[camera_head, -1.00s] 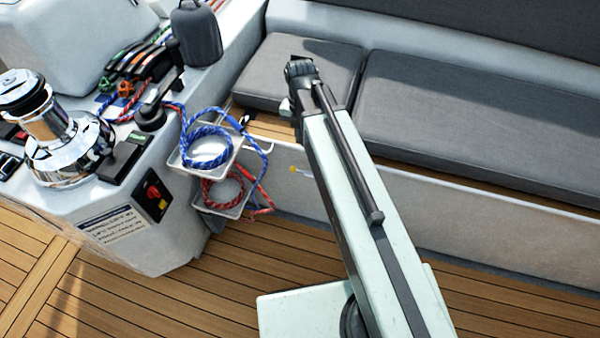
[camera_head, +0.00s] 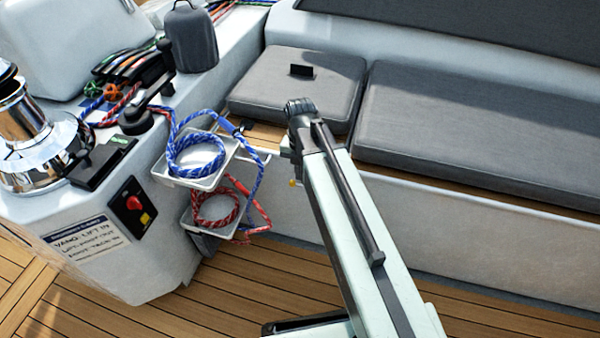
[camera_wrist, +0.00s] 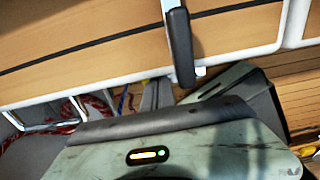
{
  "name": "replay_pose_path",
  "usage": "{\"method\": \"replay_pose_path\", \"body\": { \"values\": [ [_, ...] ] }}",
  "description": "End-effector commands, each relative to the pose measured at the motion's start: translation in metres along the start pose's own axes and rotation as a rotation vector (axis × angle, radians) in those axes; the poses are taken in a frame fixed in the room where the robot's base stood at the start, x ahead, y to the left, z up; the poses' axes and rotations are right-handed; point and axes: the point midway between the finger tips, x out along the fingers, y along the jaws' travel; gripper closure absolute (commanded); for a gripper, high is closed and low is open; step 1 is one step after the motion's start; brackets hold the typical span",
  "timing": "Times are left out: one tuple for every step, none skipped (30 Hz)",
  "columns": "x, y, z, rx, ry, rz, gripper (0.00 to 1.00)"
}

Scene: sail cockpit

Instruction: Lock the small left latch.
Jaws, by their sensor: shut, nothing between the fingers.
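My gripper shows in the wrist view (camera_wrist: 183,76) as a dark narrow shape, shut and empty, at the pale edge of the wooden seat base. In the head view my arm's end is at the front of the small left seat, and my fingers are hidden behind it. A small yellow piece (camera_head: 292,183) shows on the seat front just left of my arm and may belong to the latch. My arm partly covers that spot. I cannot make out the latch's lever or whether it is locked.
The long cushion (camera_head: 460,140) lies to the right. Rope trays (camera_head: 190,180) with blue and red ropes hang left of my arm.

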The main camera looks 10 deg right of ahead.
Motion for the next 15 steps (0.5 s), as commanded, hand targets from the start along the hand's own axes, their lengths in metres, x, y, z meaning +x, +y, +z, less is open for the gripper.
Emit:
{"method": "replay_pose_path", "body": {
  "values": [
    [0.0129, 0.0, 0.0, 0.0, 0.0, 0.0, 1.0],
    [0.0146, 0.0, 0.0, 0.0, 0.0, 0.0, 1.0],
    [0.0157, 0.0, 0.0, 0.0, 0.0, 0.0, 1.0],
    [0.016, 0.0, 0.0, 0.0, 0.0, 0.0, 1.0],
    [0.0158, 0.0, 0.0, 0.0, 0.0, 0.0, 1.0],
    [0.0151, 0.0, 0.0, 0.0, 0.0, 0.0, 1.0],
    [0.0144, 0.0, 0.0, 0.0, 0.0, 0.0, 1.0],
    [0.0139, 0.0, 0.0, 0.0, 0.0, 0.0, 1.0],
    [0.0135, 0.0, 0.0, 0.0, 0.0, 0.0, 1.0],
    [0.0135, 0.0, 0.0, 0.0, 0.0, 0.0, 1.0],
    [0.0134, 0.0, 0.0, 0.0, 0.0, 0.0, 1.0],
    [0.0134, 0.0, 0.0, 0.0, 0.0, 0.0, 1.0],
    [0.0138, 0.0004, 0.0001, 0.0, 0.0, -0.002, 1.0],
    [0.0151, 0.0014, 0.0005, -0.001, 0.001, -0.011, 1.0],
    [0.0179, 0.0038, 0.0012, -0.003, 0.001, -0.035, 1.0]
  ]
}}
